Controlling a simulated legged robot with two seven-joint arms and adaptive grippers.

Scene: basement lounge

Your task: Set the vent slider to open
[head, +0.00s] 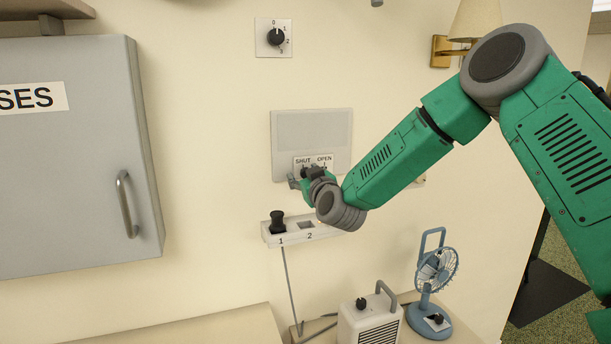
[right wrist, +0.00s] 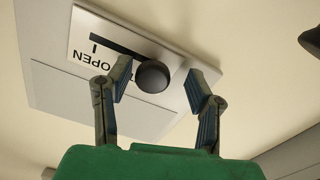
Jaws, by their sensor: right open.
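The vent plate (head: 312,130) is a pale grey panel on the wall, with a white label (head: 313,161) reading SHUT at left and OPEN at right. In the right wrist view the plate (right wrist: 62,93) appears upside down, and its round black slider knob (right wrist: 152,77) is at the slot's end away from the word OPEN, on the SHUT side. My right gripper (right wrist: 158,85) is open, with one finger on either side of the knob. The left finger looks close to the knob; a gap shows at the right finger. In the head view my right gripper (head: 303,178) hides most of the slot.
A rotary dial (head: 276,38) is above. A grey cabinet (head: 70,160) is at left. A heater (head: 370,322) and blue fan (head: 436,275) stand below right.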

